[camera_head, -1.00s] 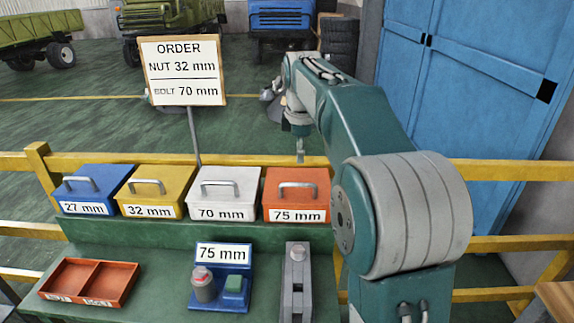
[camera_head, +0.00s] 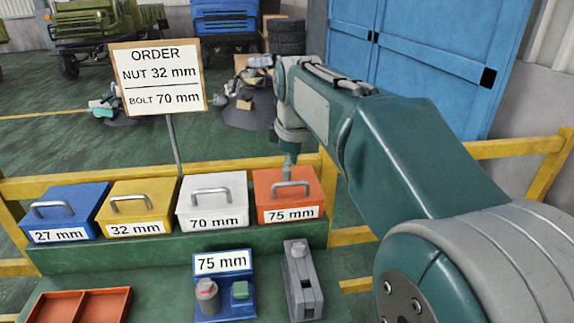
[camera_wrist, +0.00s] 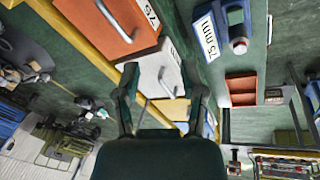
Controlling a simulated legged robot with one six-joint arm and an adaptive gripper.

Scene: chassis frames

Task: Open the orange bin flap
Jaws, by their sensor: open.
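The orange bin (camera_head: 262,182) stands at the right end of a row of bins, labelled 75 mm, with its flap shut. A grey bar handle (camera_head: 290,188) sits on the flap. My gripper (camera_head: 289,174) hangs down just above or behind this bin; the head view does not settle the depth. In the wrist view my gripper (camera_wrist: 163,78) is open, with nothing between its fingers. There the orange bin (camera_wrist: 85,22) and its handle (camera_wrist: 113,20) lie at the upper left, apart from the fingers.
The white bin (camera_head: 200,196) stands close beside the orange one, then the yellow bin (camera_head: 130,214) and blue bin (camera_head: 82,216). A grey fixture (camera_head: 300,280) and a red tray (camera_head: 70,306) are in front. A yellow rail (camera_head: 220,165) runs behind.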

